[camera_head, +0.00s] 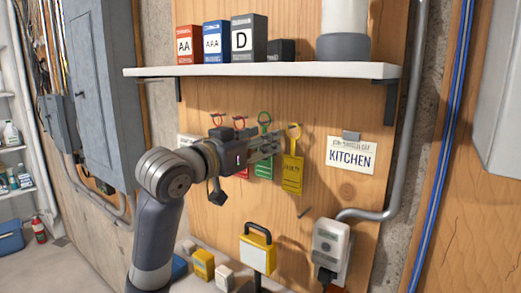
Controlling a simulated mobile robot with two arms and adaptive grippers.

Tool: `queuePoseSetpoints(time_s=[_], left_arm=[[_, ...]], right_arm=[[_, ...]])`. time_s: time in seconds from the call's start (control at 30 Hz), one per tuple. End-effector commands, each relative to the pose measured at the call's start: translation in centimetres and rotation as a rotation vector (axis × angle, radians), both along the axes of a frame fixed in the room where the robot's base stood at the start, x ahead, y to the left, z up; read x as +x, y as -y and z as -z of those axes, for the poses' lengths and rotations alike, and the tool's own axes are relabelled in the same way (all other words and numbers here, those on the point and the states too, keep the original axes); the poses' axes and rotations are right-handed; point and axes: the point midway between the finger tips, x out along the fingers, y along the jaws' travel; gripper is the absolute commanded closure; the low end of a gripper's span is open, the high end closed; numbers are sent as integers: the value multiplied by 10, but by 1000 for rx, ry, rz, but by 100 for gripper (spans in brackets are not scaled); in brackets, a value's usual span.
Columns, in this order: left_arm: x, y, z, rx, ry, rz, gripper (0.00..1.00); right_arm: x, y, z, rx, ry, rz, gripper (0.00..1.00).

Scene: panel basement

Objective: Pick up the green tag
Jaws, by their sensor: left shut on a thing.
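The green tag (265,167) hangs upright against the wooden panel below the shelf. Its green loop shows above my gripper, and its middle is hidden behind the fingers. My left gripper (274,143) reaches in from the left, across the front of the green tag, and is shut on it. The fingertips end close to the yellow tag (292,174), which hangs just to the right. Two red tags (241,170) hang to the left, largely hidden by my gripper and wrist. My right gripper is out of view.
The white shelf (265,70) above carries battery boxes (248,37) and a white cylinder. A KITCHEN sign (351,156) is at the right. A grey electrical cabinet (104,90) stands at the left.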

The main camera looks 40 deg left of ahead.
Motion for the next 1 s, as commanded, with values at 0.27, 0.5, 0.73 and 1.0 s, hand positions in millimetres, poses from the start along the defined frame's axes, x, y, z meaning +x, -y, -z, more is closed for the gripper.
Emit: queuePoseSetpoints(time_s=[0.27, 0.5, 0.73, 1.0], left_arm=[[-71, 7, 4, 7, 6, -6, 70], [-133, 14, 5, 6, 6, -5, 70], [-166, 18, 2, 2, 3, -4, 70], [-178, 20, 2, 1, 0, -2, 70]], right_arm=[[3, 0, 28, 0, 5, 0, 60], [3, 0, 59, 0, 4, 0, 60], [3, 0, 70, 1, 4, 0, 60], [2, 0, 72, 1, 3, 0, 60]])
